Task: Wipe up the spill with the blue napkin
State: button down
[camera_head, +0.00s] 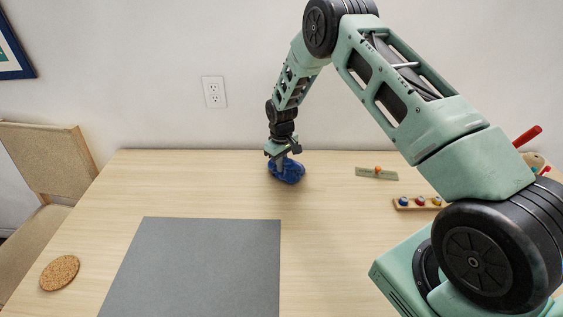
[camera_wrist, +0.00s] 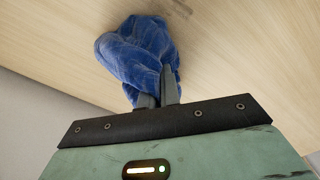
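The blue napkin (camera_head: 288,173) is a crumpled bundle near the back edge of the wooden table, left of the small items at the right. It also fills the upper middle of the wrist view (camera_wrist: 135,52). My gripper (camera_head: 283,157) points down at it from above. In the wrist view my two dark fingertips (camera_wrist: 158,82) are close together with napkin cloth pinched between them. I cannot tell whether the napkin's underside touches the table.
A grey mat (camera_head: 200,265) lies at the table's front left, with a cork coaster (camera_head: 60,273) left of it. A chair (camera_head: 45,160) stands at left. The wall rises behind the table.

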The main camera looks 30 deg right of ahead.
jog(key=c, duration=0.6)
grip_release()
jog(key=shift+f, duration=0.1)
jog(key=shift+f+b, duration=0.8)
jog(key=shift+f, duration=0.35)
grip_shut()
jog(key=shift+r+p, duration=0.35)
jog(key=shift+p, duration=0.6)
jog(key=shift+p, duration=1.1)
